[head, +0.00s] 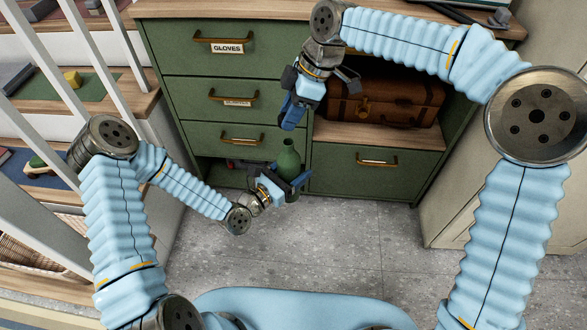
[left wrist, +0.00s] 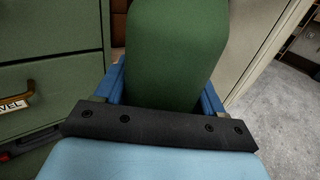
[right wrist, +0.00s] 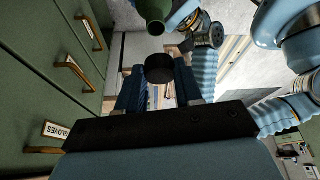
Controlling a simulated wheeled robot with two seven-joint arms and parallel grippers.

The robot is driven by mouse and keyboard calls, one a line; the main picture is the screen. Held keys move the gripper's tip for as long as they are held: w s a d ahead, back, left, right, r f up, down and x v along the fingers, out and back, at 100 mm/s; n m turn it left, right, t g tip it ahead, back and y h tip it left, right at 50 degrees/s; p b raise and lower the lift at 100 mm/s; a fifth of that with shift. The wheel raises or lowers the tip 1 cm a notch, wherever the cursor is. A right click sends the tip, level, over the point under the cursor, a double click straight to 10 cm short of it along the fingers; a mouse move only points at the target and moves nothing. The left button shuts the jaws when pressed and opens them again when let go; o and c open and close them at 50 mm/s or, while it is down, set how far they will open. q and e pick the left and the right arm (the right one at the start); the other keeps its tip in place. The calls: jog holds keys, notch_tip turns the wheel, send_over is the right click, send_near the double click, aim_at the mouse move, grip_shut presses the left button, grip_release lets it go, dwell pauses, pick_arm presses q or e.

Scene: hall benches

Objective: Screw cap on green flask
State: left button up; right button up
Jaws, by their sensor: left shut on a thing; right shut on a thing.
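The green flask (head: 288,163) stands upright in my left gripper (head: 290,187), in front of the green cabinet. The left wrist view shows the flask's green body (left wrist: 176,50) large between the blue fingers. My right gripper (head: 291,112) points down above the flask and is shut on a dark round cap (right wrist: 160,68). In the right wrist view the flask's open neck (right wrist: 154,14) shows beyond the cap, with a gap between them. The cap is not clear in the head view, where the right gripper's fingers hide it.
A green cabinet (head: 350,184) with labelled drawers, one marked GLOVES, stands behind both grippers. A brown case (head: 385,103) sits in its open shelf. White railings (head: 60,75) and steps are at the left. The grey floor (head: 330,240) in front is clear.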

send_over(289, 142)
jog(key=shift+w+d+f, duration=0.1)
jog(key=shift+d+f, duration=0.05)
jog(key=shift+f, duration=0.9)
jog(key=shift+d+f, duration=0.1)
jog(key=shift+f, duration=0.9)
jog(key=shift+d, duration=0.1)
jog(key=shift+d+r, duration=0.1)
jog(key=shift+f, duration=0.9)
jog(key=shift+f, duration=0.6)
